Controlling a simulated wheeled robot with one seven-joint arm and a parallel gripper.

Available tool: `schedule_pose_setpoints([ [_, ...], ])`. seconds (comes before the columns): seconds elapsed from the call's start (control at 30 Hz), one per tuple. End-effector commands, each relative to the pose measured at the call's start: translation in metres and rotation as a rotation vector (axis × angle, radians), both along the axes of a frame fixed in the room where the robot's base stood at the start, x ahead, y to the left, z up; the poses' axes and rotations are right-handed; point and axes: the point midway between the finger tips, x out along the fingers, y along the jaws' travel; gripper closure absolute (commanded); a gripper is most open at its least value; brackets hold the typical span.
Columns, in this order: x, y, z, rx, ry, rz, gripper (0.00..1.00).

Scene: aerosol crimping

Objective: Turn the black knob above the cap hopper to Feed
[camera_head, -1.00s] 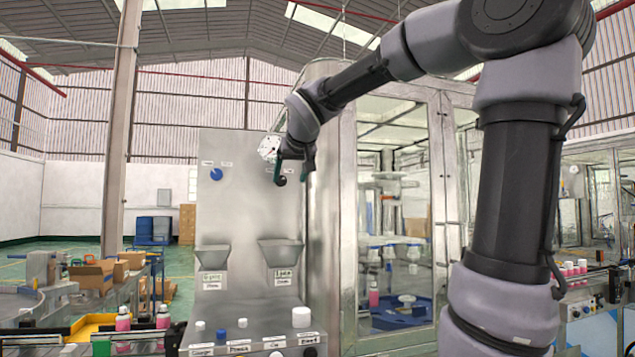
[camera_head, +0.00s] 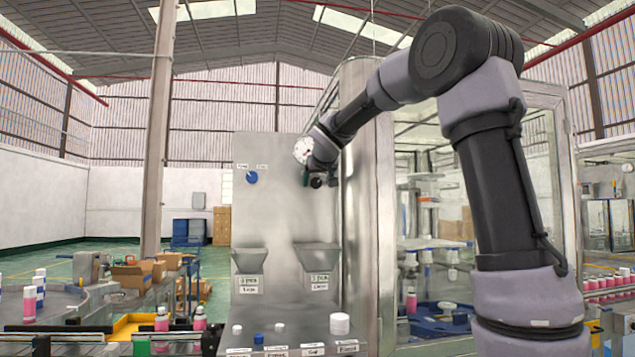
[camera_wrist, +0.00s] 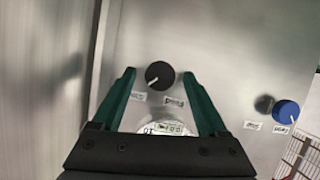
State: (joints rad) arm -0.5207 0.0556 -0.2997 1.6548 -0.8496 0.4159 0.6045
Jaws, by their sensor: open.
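The black knob (camera_wrist: 160,75) is on the upright steel panel (camera_head: 275,215), above the right-hand hopper (camera_head: 318,256). In the wrist view its white pointer mark slants down-left, toward the left of two small labels (camera_wrist: 137,97); the other label (camera_wrist: 175,101) is down-right. I cannot read either for sure. The knob also shows in the head view (camera_head: 317,183). My gripper (camera_wrist: 159,74) is open, with one green finger on each side of the knob in the wrist view and gaps on both sides. I cannot tell how deep the fingertips reach.
A blue knob (camera_wrist: 286,111) is on the same panel, and also in the head view (camera_head: 252,177). A round gauge (camera_head: 303,150) is close to my wrist. A glass-doored cabinet stands right.

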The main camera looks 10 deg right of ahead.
Motion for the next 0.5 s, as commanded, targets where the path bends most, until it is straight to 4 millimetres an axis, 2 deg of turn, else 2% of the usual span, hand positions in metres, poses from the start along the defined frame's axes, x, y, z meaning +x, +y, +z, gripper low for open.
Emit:
schedule_pose_setpoints([
  [0.3, 0.0027, -0.0002, -0.0010, 0.000, 0.000, 0.000, 0.24],
  [0.37, 0.0026, -0.0002, -0.0010, 0.000, 0.000, 0.000, 0.47],
  [0.5, 0.0025, -0.0002, -0.0009, 0.000, 0.000, 0.000, 1.00],
])
